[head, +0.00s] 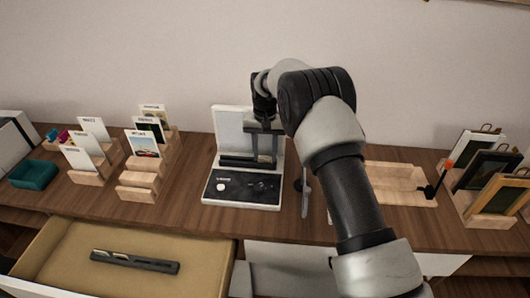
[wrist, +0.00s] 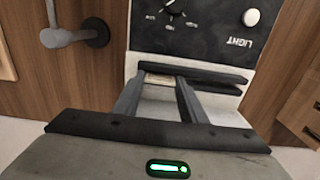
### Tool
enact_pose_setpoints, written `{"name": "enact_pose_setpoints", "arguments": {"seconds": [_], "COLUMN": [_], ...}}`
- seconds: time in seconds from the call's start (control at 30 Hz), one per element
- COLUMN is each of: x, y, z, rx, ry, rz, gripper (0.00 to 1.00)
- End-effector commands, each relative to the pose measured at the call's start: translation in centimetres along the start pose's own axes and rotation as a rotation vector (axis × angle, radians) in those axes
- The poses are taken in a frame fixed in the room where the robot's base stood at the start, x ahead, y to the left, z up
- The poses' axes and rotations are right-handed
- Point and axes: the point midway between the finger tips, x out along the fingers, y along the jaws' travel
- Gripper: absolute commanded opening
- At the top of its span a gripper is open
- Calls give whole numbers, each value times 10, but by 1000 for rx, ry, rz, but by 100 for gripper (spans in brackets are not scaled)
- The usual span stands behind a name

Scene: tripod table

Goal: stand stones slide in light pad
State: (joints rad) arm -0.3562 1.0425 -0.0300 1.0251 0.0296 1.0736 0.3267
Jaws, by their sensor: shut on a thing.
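The light pad (head: 240,190) is a white device with a black control panel marked LIGHT, a pale upright back panel (head: 229,124) and a dark slotted holder. It also shows in the wrist view (wrist: 249,17). My gripper (head: 262,160) is over the holder in front of the back panel. In the wrist view my fingers (wrist: 172,90) point down at the dark holder bars (wrist: 218,74), with a thin tan edge (wrist: 158,79) between the fingertips. This looks like the held slide's edge. Its label and picture are hidden, and I cannot tell how deep it sits.
Wooden racks with labelled picture cards (head: 145,145) stand left, beside a teal tray (head: 33,174). An open drawer (head: 60,250) holds a dark slotted bar (head: 134,261). A wooden tray (head: 397,178) and a rack of framed slides (head: 487,175) are right.

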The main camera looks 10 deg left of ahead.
Motion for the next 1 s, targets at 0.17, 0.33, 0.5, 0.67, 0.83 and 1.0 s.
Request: {"name": "enact_pose_setpoints", "arguments": {"seconds": [0.17,0.33,0.5,0.67,0.83,1.0], "x": [0,0,-8,-33,-72,-105], "y": [0,0,0,0,0,0], "z": [0,0,0,-1,-1,0], "rx": [0,0,0,0,0,0], "ry": [0,0,0,4,3,2], "rz": [0,0,0,-2,-1,-1], "gripper": [56,56,56,56,56,56]}}
